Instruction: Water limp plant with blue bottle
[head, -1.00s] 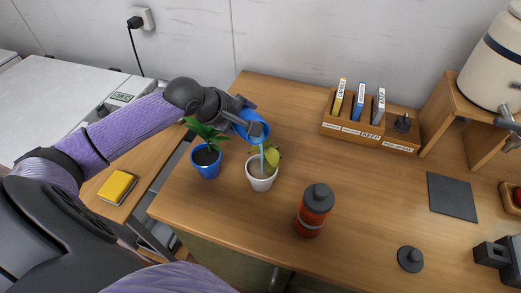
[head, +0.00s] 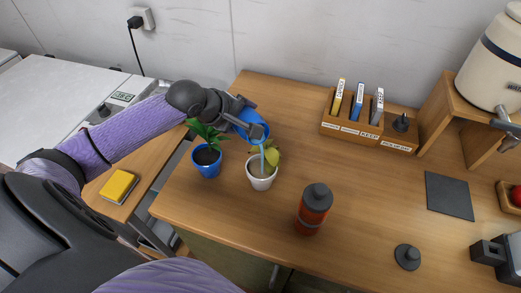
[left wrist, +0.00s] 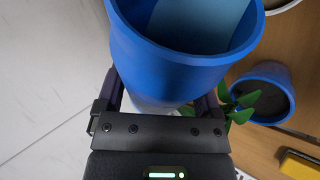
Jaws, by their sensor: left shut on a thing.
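The blue bottle (head: 244,125) is held tilted above the limp plant, its mouth toward the white pot. In the left wrist view the bottle (left wrist: 170,60) is open, with pale blue water inside. My left gripper (head: 250,108) is shut on it. A thin pale blue stream falls from its mouth toward the white pot (head: 262,182). The limp plant (head: 272,155) has drooping yellow-green leaves and stands in that pot. Its soil is mostly hidden. My right gripper is not in view.
A green plant in a blue pot (head: 207,168) stands just left of the white pot. A red bottle with a grey lid (head: 314,208) stands to the right. A loose dark lid (head: 407,257) lies near the front edge. A wooden organizer (head: 365,130) stands at the back.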

